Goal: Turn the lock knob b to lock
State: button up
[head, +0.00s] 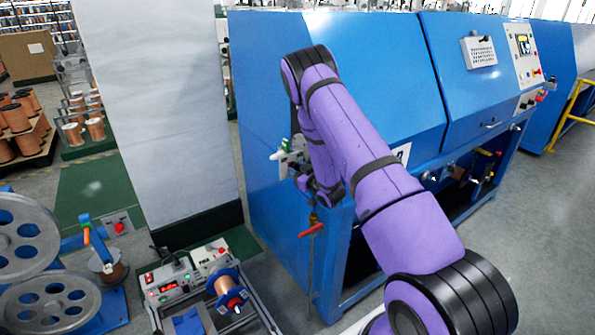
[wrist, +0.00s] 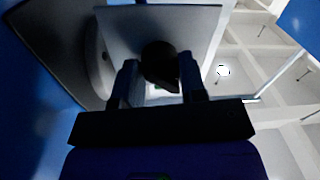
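In the wrist view, a dark round knob (wrist: 160,62) with a narrow grip ridge stands out from a pale square plate (wrist: 120,28). The two fingers of my gripper (wrist: 159,76) are on either side of the knob, one left and one right. The dim light hides whether they touch it. I cannot tell from its look which way the knob is set, or see a letter on it. In the head view, my purple arm reaches to the near end of the blue machine (head: 350,75). The arm hides the knob and fingertips there.
A red-handled valve (head: 311,230) hangs on the machine's near corner, just below my wrist. A tall pale panel (head: 160,100) stands to the left. A bench device with a copper spool (head: 226,286) and grey reels (head: 25,240) are at lower left. Open floor lies at right.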

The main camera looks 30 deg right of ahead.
jog(key=shift+c, duration=1)
jog(key=shift+m, duration=0.3)
jog(key=m, duration=0.3)
jog(key=shift+m, duration=0.3)
jog(key=m, duration=0.4)
jog(key=shift+f+m+h, duration=0.1)
jog(key=shift+m+h, duration=0.2)
jog(key=shift+m, duration=0.1)
jog(key=m, duration=0.4)
jog(key=shift+s+m+t, duration=0.1)
jog(key=shift+m+t, duration=0.2)
jog(key=m, duration=0.5)
jog(key=shift+a+h, duration=0.1)
jog(key=shift+h, duration=0.2)
